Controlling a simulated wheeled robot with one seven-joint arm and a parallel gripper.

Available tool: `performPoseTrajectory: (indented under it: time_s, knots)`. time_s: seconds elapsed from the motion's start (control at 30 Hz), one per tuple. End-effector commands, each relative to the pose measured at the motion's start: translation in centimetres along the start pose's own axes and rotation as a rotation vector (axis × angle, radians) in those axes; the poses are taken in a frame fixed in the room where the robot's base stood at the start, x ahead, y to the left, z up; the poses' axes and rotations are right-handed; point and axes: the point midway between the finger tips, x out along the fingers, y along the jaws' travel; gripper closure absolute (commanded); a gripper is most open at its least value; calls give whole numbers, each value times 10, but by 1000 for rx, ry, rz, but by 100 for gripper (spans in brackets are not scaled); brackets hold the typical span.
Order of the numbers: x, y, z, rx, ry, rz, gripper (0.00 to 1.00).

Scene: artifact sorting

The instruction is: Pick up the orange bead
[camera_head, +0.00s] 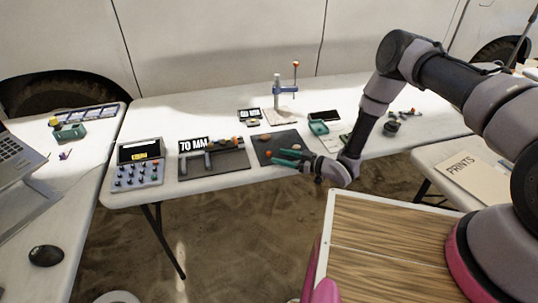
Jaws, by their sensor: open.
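A small orange, round object (268,154), which looks like the orange bead, lies on a dark mat (288,135) on the white table. My gripper (277,156) has teal fingers and is open, low over the front part of the mat. Its fingertips point left and are close to the orange object. At this size I cannot tell whether they touch it or are beside it. A second small, duller orange-brown item (265,137) lies farther back on the same mat.
Left of the mat is a dark board with a "70 MM" display (193,144), then a grey control box (138,172). Behind stands a small press (279,98). The table's front edge is just below my gripper.

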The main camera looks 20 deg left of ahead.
Motion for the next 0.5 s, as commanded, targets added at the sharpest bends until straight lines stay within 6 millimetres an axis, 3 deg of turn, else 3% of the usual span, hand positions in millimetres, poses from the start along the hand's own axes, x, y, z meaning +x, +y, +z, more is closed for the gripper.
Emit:
performPoseTrajectory:
  time_s: [0.2, 0.5]
  knots:
    - [31, -1, 1, -3, -1, -2, 39]
    - [36, 0, 1, -1, 0, 0, 39]
